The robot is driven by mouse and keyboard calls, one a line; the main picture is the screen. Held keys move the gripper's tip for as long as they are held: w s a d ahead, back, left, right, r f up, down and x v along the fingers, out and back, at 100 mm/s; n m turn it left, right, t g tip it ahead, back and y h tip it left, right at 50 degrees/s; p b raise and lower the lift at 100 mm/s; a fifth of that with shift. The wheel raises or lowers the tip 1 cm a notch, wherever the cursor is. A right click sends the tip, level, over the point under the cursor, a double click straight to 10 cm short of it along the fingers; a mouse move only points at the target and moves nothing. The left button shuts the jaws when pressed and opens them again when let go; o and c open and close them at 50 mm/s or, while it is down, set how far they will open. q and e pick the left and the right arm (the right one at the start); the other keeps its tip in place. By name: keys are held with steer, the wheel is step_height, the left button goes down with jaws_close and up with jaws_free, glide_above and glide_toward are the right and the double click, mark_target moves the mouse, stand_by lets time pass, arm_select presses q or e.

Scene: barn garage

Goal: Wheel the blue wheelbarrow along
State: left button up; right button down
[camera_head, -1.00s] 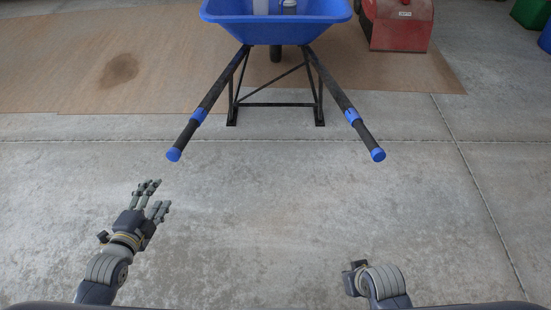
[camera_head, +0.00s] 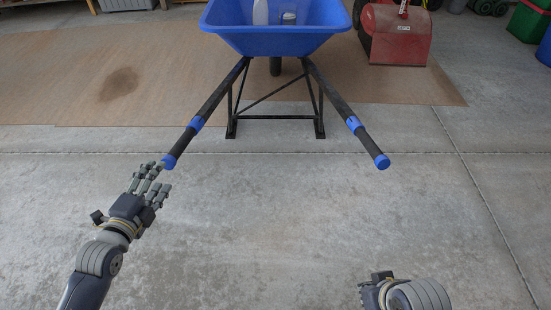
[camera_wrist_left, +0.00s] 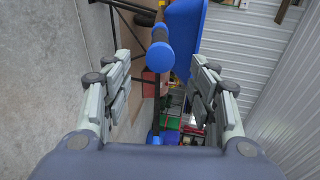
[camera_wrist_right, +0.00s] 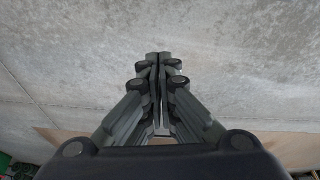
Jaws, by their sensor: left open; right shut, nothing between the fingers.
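The blue wheelbarrow (camera_head: 275,40) stands on its black legs at the top middle of the head view, with its two black handles pointing toward me. My left gripper (camera_head: 152,178) is open, with its fingertips at the blue end of the left handle (camera_head: 184,144). In the left wrist view, a blue handle end (camera_wrist_left: 160,57) shows ahead between the open fingers (camera_wrist_left: 160,95); I cannot tell whether they touch it. The right handle (camera_head: 366,141) is free. My right gripper (camera_wrist_right: 158,95) is shut and empty, low in the head view, well short of that handle.
A white bottle (camera_head: 261,13) and another small item stand in the tray. A red machine (camera_head: 396,36) stands right of the wheelbarrow. Brown sheeting (camera_head: 60,85) lies under it. Green and blue bins (camera_head: 529,20) stand at the far right. The concrete between my arms is clear.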

mark_target(173, 156)
arm_select(q)
steer(key=b+x, duration=0.2)
steer(key=x, duration=0.7)
steer(key=shift+w+f+b, duration=0.1)
steer(key=shift+w+b, duration=0.2)
steer(key=shift+w, duration=0.05)
steer(key=shift+w+f, duration=0.1)
steer(key=shift+w, duration=0.4)
arm_select(e)
steer(key=w+a+r+t, duration=0.1)
steer(key=w+r+t, duration=0.1)
steer(key=w, duration=0.3)
steer(key=w+a+r+t+y, duration=0.1)
steer(key=w+a+r+t, duration=0.1)
steer(key=w+t, duration=0.2)
steer(key=shift+w+a+y, duration=0.3)
steer(key=shift+w, duration=0.9)
